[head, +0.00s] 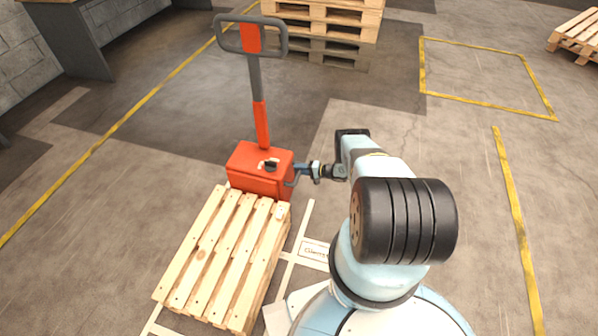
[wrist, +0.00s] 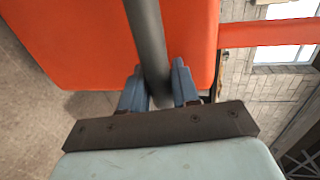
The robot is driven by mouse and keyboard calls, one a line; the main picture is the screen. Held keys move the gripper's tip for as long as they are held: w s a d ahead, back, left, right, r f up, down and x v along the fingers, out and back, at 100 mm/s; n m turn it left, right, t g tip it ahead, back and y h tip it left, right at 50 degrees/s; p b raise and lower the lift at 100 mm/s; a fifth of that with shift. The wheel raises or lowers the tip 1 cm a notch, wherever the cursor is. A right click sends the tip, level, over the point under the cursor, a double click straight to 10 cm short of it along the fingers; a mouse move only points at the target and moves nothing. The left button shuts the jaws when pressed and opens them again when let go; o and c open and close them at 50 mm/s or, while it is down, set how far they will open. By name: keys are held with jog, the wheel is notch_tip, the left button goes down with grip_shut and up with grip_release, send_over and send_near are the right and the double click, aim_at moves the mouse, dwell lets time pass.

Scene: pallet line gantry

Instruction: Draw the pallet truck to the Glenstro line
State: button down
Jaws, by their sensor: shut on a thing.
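The red pallet truck (head: 260,168) stands left of my arm in the head view, its tall handle upright with a grey loop on top. A wooden pallet (head: 225,255) lies in front of its red body, over where forks would be; the forks are hidden. My gripper (head: 297,174) is at the right side of the red body. In the wrist view my gripper (wrist: 158,82) is shut on a grey bar (wrist: 147,35) in front of the truck's red surface. A white floor line with a partly hidden label (head: 314,252), reading "Glens...", lies just right of the pallet.
Stacked pallets (head: 325,25) stand behind the truck. A yellow floor line (head: 130,115) runs along the left, and another (head: 515,215) along the right. An empty yellow-outlined bay (head: 485,75) lies at back right. A grey bench (head: 85,35) stands at back left.

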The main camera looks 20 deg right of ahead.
jog(key=shift+s+d+f, duration=0.15)
jog(key=shift+s+f, duration=0.1)
jog(key=shift+s, duration=0.05)
jog(key=c, duration=1.1)
grip_release()
jog(key=shift+o, duration=0.6)
jog(key=shift+w+r, duration=0.1)
jog(key=v, duration=1.3)
jog(key=shift+s+d, duration=0.2)
